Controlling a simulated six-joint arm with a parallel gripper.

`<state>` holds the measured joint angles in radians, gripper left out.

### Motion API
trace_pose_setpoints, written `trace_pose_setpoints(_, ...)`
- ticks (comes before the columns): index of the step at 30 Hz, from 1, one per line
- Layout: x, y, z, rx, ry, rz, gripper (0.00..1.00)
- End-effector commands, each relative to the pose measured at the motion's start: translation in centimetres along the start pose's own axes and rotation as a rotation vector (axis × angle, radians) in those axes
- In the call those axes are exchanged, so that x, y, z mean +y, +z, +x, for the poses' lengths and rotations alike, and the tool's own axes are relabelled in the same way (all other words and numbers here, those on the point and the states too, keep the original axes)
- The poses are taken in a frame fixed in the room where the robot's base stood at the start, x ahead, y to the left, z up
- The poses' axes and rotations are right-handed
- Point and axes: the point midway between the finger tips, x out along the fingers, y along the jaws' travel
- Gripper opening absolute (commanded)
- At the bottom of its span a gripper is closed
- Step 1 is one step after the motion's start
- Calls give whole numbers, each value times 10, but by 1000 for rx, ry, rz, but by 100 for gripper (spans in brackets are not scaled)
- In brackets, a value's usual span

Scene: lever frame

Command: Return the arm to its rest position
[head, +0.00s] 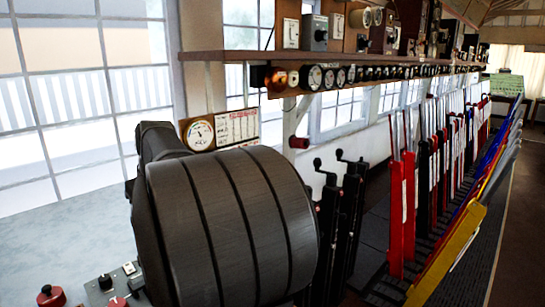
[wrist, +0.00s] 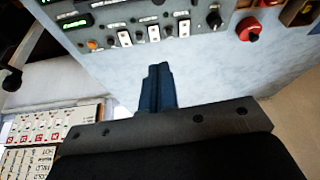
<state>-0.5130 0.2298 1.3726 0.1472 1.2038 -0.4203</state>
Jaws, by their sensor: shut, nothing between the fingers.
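My gripper (wrist: 158,70) shows in the wrist view as two dark blue fingers pressed together, pointing up the picture from a dark grey crossbar. It is shut and empty. In the head view, a large dark ribbed part of my arm (head: 230,225) fills the lower middle. My gripper is not seen there.
A lever row (head: 430,170) with red, black, blue and yellow levers runs back on the right. A shelf (head: 300,55) with gauges hangs above. In the wrist view, a switch panel (wrist: 140,20), a red knob (wrist: 249,29) and a label card (wrist: 50,130) are close.

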Motion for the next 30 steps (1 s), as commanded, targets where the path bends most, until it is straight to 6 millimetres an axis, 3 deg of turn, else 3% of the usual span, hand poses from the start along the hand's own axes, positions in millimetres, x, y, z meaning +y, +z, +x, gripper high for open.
trace_pose_setpoints(14, 16, 49, -80, 30, 30, 72, 0)
trace_pose_setpoints(30, 20, 43, -69, 8, -22, -64, 0)
